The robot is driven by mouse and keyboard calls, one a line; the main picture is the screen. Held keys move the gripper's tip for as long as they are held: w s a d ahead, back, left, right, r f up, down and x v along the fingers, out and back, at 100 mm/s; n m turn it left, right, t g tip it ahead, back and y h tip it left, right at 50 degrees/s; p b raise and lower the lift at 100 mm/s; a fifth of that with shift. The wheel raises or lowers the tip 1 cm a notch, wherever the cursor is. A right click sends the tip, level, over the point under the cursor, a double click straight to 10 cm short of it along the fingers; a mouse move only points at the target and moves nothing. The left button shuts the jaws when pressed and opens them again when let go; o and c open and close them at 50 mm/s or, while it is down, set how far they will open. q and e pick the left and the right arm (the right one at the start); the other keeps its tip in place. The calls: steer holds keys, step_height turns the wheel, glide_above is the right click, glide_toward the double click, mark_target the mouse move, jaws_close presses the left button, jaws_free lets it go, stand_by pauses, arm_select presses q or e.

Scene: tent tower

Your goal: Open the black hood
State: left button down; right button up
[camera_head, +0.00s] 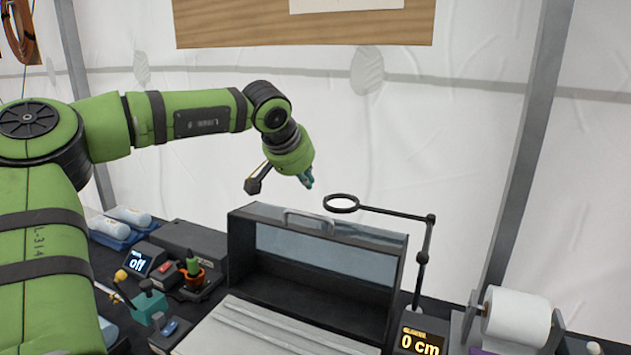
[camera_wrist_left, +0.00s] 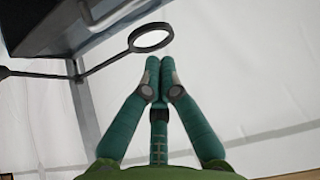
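The black hood (camera_head: 240,260) is a dark box in the lower middle of the head view. It has a grey handle (camera_head: 305,217) on its upper edge and a bluish see-through panel; its front side shows a dark hollow. My left gripper (camera_head: 308,182) is in the air above the hood, apart from the handle. In the left wrist view its teal fingers (camera_wrist_left: 160,68) are together at the tips with nothing between them. A dark box edge, probably the hood (camera_wrist_left: 70,28), fills the upper left there. My right gripper is not in view.
A ring on a jointed black stand (camera_head: 426,250) rises at the hood's right; the ring (camera_head: 341,203) hangs near its top edge. A "0 cm" display (camera_head: 420,343) and a paper roll (camera_head: 516,320) stand right.

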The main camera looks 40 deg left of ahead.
mark_target(309, 227)
arm_select(q)
steer(key=p+x, duration=0.1)
steer(key=x, duration=0.3)
steer(key=shift+w+f, duration=0.25)
steer(key=shift+f, duration=0.05)
steer(key=p+x, duration=0.1)
steer(key=x, duration=0.2)
steer(key=shift+w, duration=0.1)
steer(key=shift+p, duration=0.3)
steer(key=shift+s+d+p, duration=0.2)
steer(key=shift+s, duration=0.4)
steer(key=shift+s+d+p, duration=0.2)
steer(key=shift+s, duration=0.45)
steer(key=shift+s+d, duration=0.15)
steer(key=shift+s, duration=0.4)
steer(key=shift+f, duration=0.15)
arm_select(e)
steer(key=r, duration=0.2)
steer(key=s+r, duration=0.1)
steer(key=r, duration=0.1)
